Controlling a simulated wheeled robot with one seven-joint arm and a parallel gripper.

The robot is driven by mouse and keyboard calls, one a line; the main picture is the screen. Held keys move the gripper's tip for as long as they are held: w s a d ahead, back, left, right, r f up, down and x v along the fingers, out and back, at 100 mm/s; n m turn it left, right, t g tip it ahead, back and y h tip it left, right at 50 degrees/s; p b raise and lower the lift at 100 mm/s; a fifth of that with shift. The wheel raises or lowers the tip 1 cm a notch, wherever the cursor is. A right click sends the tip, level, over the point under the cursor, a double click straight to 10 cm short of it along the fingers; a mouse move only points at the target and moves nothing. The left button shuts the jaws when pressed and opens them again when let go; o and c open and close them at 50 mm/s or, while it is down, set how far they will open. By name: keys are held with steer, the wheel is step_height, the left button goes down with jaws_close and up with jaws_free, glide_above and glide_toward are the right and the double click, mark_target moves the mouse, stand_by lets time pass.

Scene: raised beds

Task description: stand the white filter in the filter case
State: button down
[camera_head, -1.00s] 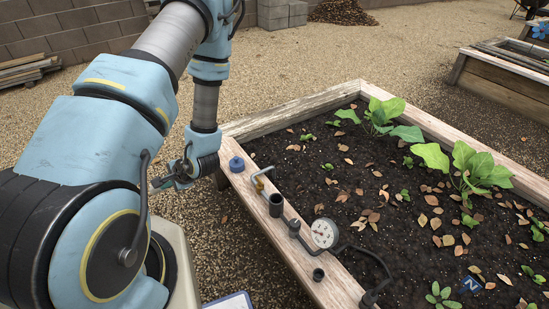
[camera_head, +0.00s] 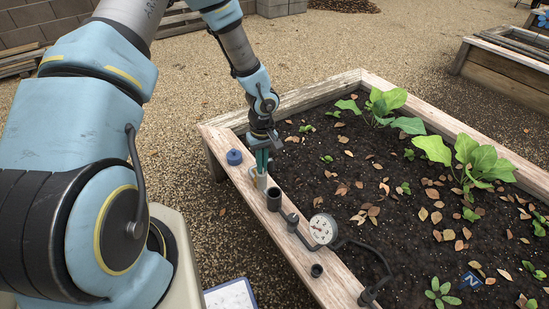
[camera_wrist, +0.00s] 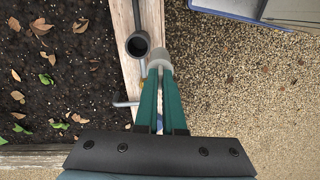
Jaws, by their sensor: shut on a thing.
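My gripper (camera_head: 261,172) has green fingers and points down over the wooden rim of the raised bed. It is shut on the white filter (camera_head: 261,182), a short pale cylinder at its fingertips. The filter also shows in the wrist view (camera_wrist: 160,63), beyond the green fingers. The filter case (camera_head: 274,198) is a dark upright cylinder on the rim, just right of the filter in the head view. In the wrist view the case (camera_wrist: 138,45) shows its open, dark mouth, up and left of the filter. The filter is beside the case, not in it. Its lower end is hard to see.
A blue cap (camera_head: 234,157) sits on the rim left of my gripper. A round gauge (camera_head: 323,229) and dark pipes stand right of the case, with a small dark fitting (camera_head: 316,270) nearer. Soil and plants fill the bed (camera_head: 226,137). Gravel lies outside.

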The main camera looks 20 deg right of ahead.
steer(key=d+r+n, duration=0.1)
steer(key=d, duration=0.3)
steer(key=b, duration=0.4)
glide_toward(274, 188)
steer(key=shift+s+a+r+h, duration=0.15)
steer(key=shift+s+a+r, duration=0.15)
steer(key=shift+s+r, duration=0.3)
steer(key=shift+s+a+r+h, duration=0.15)
steer(key=shift+s+a+r, duration=0.25)
steer(key=shift+s, duration=0.3)
steer(key=shift+d+b, duration=0.1)
steer(key=shift+b, duration=0.2)
steer(key=shift+w+f+b, duration=0.1)
steer(key=shift+f+b, duration=3.7)
steer(key=shift+f, duration=0.65)
steer(key=c, duration=0.9)
jaws_free()
steer(key=shift+o, duration=0.7)
steer(key=shift+r+p, duration=0.45)
steer(key=shift+r, duration=0.2)
steer(key=shift+r+p, duration=1.95)
steer(key=shift+r, duration=0.95)
